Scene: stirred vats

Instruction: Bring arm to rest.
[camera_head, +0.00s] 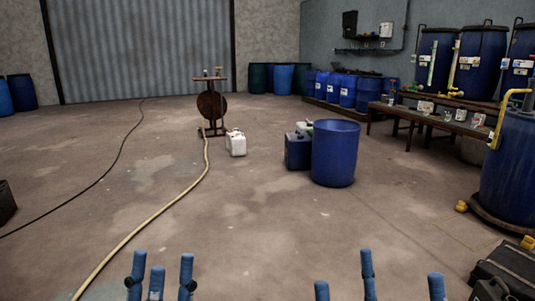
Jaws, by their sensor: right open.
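My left gripper (162,272) shows at the bottom edge, left of centre, as several blue fingers pointing up. Small gaps show between them, and I see nothing held there. My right gripper (378,282) shows at the bottom edge, right of centre. Its blue fingers are spread wide, so it is open, with nothing seen between them. The lower parts of both grippers are cut off by the frame, and the arms are out of view. Neither gripper is seen touching anything.
A yellow hose (147,221) runs across the floor to a hose reel (211,104). A blue drum (335,155) stands mid-floor beside a dark canister (297,151). A vat (510,165) and a dark case (511,268) are at right.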

